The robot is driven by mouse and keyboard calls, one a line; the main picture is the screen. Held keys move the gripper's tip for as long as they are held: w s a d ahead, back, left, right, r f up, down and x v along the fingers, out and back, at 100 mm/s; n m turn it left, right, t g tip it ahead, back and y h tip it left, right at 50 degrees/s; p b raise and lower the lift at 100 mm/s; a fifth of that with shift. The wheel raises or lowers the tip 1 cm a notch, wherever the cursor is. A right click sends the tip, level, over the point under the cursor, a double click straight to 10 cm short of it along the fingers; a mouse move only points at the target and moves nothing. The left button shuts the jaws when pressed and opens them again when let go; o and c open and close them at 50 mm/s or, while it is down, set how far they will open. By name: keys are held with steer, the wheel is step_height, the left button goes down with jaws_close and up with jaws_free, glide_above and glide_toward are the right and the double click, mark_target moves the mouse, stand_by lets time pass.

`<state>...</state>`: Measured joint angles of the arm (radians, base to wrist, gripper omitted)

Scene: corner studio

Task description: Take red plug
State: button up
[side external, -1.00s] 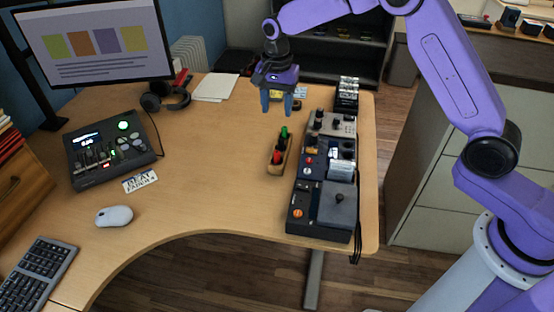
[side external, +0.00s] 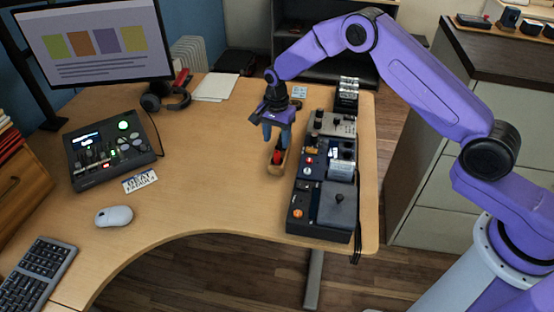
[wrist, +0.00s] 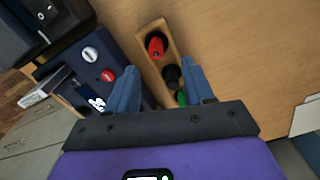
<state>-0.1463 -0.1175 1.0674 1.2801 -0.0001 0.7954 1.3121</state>
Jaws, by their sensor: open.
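The red plug (wrist: 156,46) stands in one end of a small wooden holder (wrist: 150,28) on the desk. In the side external view the red plug (side external: 276,157) shows in the holder (side external: 272,169), just below my gripper. A black plug or hole (wrist: 171,74) is in the middle, and a green plug (wrist: 181,98) is at the other end, partly hidden by my gripper. My gripper (wrist: 163,82) is open and empty. In the side external view it (side external: 275,138) is low over the far end of the holder, its fingers hiding the green plug.
A row of dark control boxes (side external: 322,207) stands close to the right of the holder. The desk (side external: 215,150) to its left is clear up to a mixer panel (side external: 108,150) and a white mouse (side external: 114,216).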

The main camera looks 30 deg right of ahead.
mark_target(277, 152)
steer(key=shift+s+a+f, duration=0.1)
steer(key=shift+s+f, duration=0.1)
steer(key=shift+f, duration=1.4)
steer(key=shift+s+a+f, duration=0.1)
steer(key=shift+s+f, duration=0.05)
steer(key=shift+f, duration=1.4)
jaws_close()
